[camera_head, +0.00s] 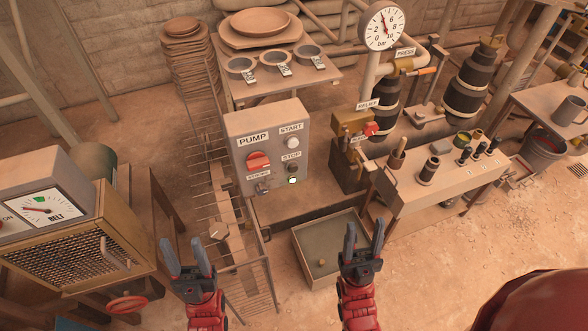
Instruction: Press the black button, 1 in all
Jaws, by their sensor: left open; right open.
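The grey pump control box (266,118) stands upright in the middle of the view. A dark, blackish round button (291,168) sits under its STOP label on the right side of the front face. A pale button (292,142) is above it under START, and a red knob (258,161) is to its left under PUMP. My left gripper (183,242) is open and empty, below and left of the box. My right gripper (364,223) is open and empty, below and right of it. Both are apart from the box, and the button is unobstructed.
A wire rack (262,285) stands near my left gripper. A shallow tray (330,243) lies below the box. A red-handled relief valve (370,129) and a bench (450,182) are at right. A belt-gauge box (50,210) is at left.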

